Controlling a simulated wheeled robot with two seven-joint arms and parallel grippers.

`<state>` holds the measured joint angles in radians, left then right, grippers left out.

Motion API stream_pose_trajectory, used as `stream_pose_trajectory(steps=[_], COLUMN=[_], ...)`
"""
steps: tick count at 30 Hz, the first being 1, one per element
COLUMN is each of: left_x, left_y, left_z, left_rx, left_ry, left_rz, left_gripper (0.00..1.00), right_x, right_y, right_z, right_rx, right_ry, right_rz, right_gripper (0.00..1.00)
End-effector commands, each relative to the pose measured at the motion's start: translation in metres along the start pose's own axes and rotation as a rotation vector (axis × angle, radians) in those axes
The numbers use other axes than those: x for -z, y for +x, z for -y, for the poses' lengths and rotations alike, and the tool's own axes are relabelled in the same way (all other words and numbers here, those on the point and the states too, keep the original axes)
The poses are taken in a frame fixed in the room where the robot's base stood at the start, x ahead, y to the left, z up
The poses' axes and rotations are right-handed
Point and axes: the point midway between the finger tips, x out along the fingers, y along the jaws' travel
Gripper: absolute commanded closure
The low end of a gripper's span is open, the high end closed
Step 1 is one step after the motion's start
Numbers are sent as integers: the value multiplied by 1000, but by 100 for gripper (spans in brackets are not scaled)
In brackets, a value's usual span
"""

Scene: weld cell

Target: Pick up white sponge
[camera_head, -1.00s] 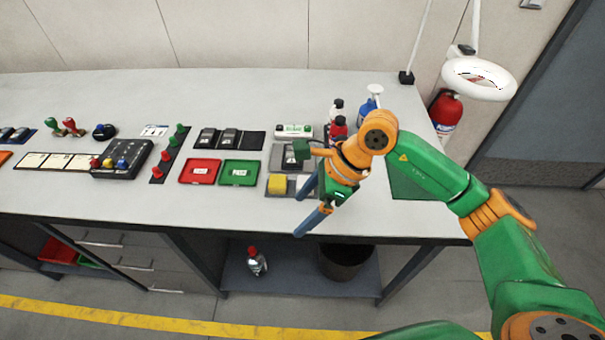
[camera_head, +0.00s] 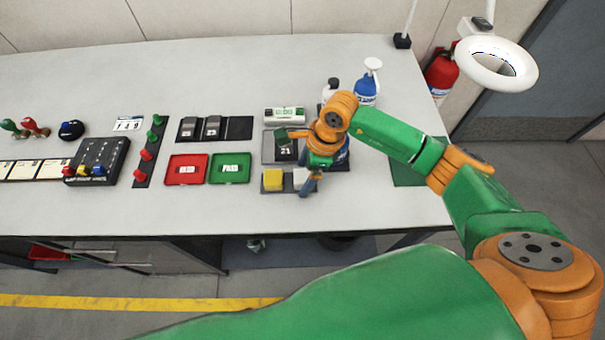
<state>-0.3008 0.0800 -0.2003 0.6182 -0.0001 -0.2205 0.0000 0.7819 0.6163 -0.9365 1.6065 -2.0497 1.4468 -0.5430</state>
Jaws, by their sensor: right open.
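The white sponge (camera_head: 299,177) lies next to the yellow sponge (camera_head: 273,179) on a dark tray (camera_head: 263,188) near the front of the workbench. It is partly hidden by my right gripper. My right gripper (camera_head: 308,186) is open, with its blue-grey fingers pointing down at the right side of the white sponge. I cannot tell whether the fingers touch the sponge or are on both sides of it. My left gripper is not in view.
Left of the sponges are a green tray (camera_head: 230,168) and a red tray (camera_head: 186,169). A grey scale (camera_head: 268,147) is behind them. A blue spray bottle (camera_head: 366,91) and other bottles stand behind my right gripper. The bench front (camera_head: 230,215) is clear.

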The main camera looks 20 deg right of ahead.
Motion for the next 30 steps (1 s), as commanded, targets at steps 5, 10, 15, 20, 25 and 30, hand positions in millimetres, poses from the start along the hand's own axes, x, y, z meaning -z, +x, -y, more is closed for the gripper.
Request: stream_pose_trajectory(steps=[5,10,15,20,25,30], left_x=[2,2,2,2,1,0], left_y=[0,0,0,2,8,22], left_z=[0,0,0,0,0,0], left_rx=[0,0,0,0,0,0], left_ry=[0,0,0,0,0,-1], left_rz=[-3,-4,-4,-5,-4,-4], left_gripper=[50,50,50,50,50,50], right_x=[0,0,0,-2,-8,-5], right_y=[0,0,0,-6,-35,-83], right_z=[0,0,0,1,-3,-40], right_rx=[0,0,0,2,5,9], right_ry=[0,1,1,1,-3,-6], right_rz=[0,0,1,2,3,2], right_gripper=[48,94,100,100,100,100])
